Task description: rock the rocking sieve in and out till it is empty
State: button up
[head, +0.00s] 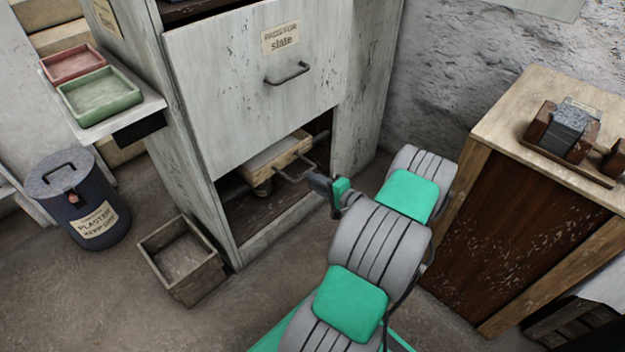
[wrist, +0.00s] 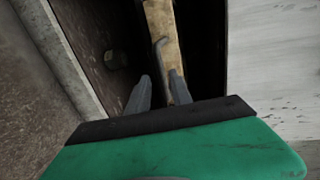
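The rocking sieve (head: 276,158) is a pale wooden-framed box in the low opening of the grey cabinet. In the wrist view the sieve's wooden edge (wrist: 163,22) runs away from me, with a grey bent handle (wrist: 159,50) on it. My gripper (head: 314,181) is just outside the opening, close to the handle. In the wrist view my gripper (wrist: 159,77) has its two fingers apart, with the handle ahead of and roughly between the tips. I cannot tell whether they touch it. What lies inside the sieve is hidden.
A drawer front labelled "slate" (head: 245,85) hangs above the opening. An empty-looking wooden box (head: 180,258) stands on the floor at left, near a lidded plaster bin (head: 80,200). A wooden bench (head: 510,190) stands at right. The cabinet's side panel (wrist: 275,65) is close beside my gripper.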

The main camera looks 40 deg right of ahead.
jog(key=shift+o, duration=0.5)
jog(key=shift+w+d+r+p, duration=0.15)
jog(key=shift+r+p, duration=0.45)
jog(key=shift+p, duration=0.65)
jog(key=f+b+x, duration=0.1)
jog(key=x, duration=0.7)
jog(key=shift+d, duration=0.25)
jog(key=shift+c, duration=0.2)
grip_shut()
